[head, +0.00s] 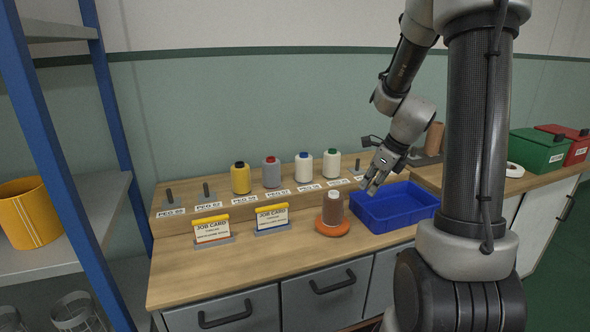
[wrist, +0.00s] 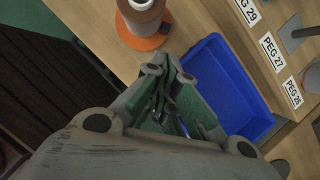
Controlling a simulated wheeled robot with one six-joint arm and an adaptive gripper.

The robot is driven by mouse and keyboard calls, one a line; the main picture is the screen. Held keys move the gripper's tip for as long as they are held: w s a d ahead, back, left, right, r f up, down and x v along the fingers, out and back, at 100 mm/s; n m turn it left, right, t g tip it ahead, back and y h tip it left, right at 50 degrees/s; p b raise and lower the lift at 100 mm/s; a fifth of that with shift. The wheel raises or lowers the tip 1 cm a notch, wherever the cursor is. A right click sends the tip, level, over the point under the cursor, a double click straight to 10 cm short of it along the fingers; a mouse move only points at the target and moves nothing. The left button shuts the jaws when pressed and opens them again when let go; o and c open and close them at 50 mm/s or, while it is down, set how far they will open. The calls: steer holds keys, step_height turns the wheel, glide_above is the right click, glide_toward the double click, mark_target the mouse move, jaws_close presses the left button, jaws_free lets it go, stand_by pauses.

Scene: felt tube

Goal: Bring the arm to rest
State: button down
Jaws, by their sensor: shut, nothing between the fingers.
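My gripper (head: 371,188) is shut and empty, hanging from my arm over the left part of the blue tray (head: 425,204). In the wrist view my gripper (wrist: 166,62) points between the tray (wrist: 232,85) and a brown spool on an orange base. That brown spool (head: 332,208) stands upright on its orange base (head: 331,229) on the bench, just left of the tray. The spool also shows at the top of the wrist view (wrist: 143,15). The tray looks empty where it is visible; my arm hides part of it in the head view.
A raised shelf holds a yellow spool (head: 240,178), a grey spool (head: 271,172), two white spools (head: 304,169) and bare pegs. Two job cards (head: 272,218) stand on the bench (head: 255,262). Green and red boxes (head: 538,149) sit at right. A blue-posted rack (head: 62,130) stands at left.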

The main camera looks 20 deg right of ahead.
steer(key=s+a+r+n+h, duration=0.1)
steer(key=s+a+r+n, duration=0.3)
steer(key=s+r+n, duration=0.3)
steer(key=s+a+r+n+h, duration=0.1)
steer(key=s+a+r+n, duration=0.3)
steer(key=s+r+n, duration=0.4)
steer(key=s+n, duration=0.6)
steer(key=n, duration=0.8)
steer(key=shift+s+t, duration=0.35)
steer(key=shift+t, duration=0.05)
